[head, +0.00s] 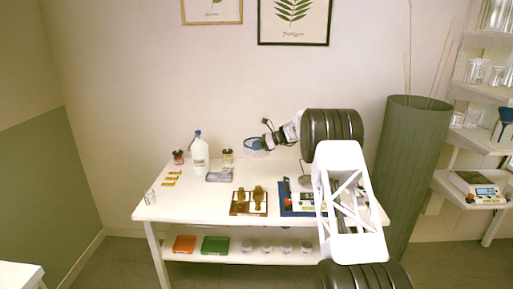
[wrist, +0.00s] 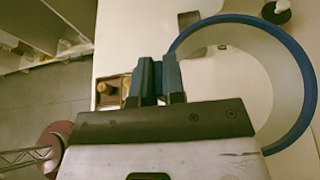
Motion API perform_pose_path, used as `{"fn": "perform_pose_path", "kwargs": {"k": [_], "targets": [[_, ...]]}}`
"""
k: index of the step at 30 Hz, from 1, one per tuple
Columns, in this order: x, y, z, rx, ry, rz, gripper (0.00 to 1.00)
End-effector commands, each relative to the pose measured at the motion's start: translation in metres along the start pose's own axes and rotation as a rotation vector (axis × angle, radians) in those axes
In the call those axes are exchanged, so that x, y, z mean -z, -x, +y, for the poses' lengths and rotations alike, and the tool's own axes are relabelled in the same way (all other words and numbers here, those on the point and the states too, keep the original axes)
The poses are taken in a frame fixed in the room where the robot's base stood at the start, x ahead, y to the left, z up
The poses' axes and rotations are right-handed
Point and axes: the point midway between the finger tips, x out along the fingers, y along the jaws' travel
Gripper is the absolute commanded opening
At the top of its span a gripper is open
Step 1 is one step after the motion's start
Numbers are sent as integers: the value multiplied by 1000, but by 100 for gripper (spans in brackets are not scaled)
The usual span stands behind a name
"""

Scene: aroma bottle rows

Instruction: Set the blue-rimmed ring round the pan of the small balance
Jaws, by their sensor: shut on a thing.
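The ring (head: 252,144) has a blue rim and hangs in the air above the back of the white table in the head view. In the wrist view its blue rim (wrist: 303,75) curves round a pale, see-through wall to the right of the fingers. My gripper (head: 267,141) is shut on the ring's edge; its blue fingers (wrist: 162,80) show in the wrist view. A small balance (head: 307,200) with a display stands on a blue mat (head: 288,212) at the table's right. My arm partly covers it, and I cannot make out its pan.
A wooden rack (head: 248,203) with brown bottles stands left of the mat. Another balance (head: 474,184) is on the right shelf.

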Motion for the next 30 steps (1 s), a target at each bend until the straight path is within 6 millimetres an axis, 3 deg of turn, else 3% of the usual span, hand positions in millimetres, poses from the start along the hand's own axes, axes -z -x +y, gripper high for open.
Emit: {"fn": "perform_pose_path", "kwargs": {"k": [14, 20, 30], "targets": [[5, 11, 2, 0, 1, 2, 0], [24, 43, 10, 0, 1, 6, 0], [77, 134, 45, -6, 4, 10, 0]]}}
